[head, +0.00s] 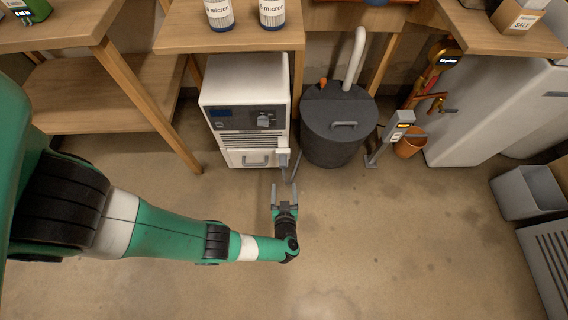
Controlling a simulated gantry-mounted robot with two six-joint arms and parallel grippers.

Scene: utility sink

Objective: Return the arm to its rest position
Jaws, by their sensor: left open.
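My left arm comes in from the left in the head view, green with white and black bands, and stretches across to the middle. My left gripper (285,194) is at its end, over the bare floor, with its two grey fingers apart and pointing up the picture. Nothing shows between the fingers. The gripper appears just in front of the white cabinet machine (249,104), near a grey bracket (284,162) at its lower right corner. I cannot tell whether they touch. My right gripper is not in view.
A dark grey lidded bin (338,130) with a white pipe stands right of the machine. A small grey post (394,130) and an orange bucket (410,146) stand beyond it. Wooden tables (165,38) line the back. Grey bins (530,190) stand at the right. The floor (400,240) between is clear.

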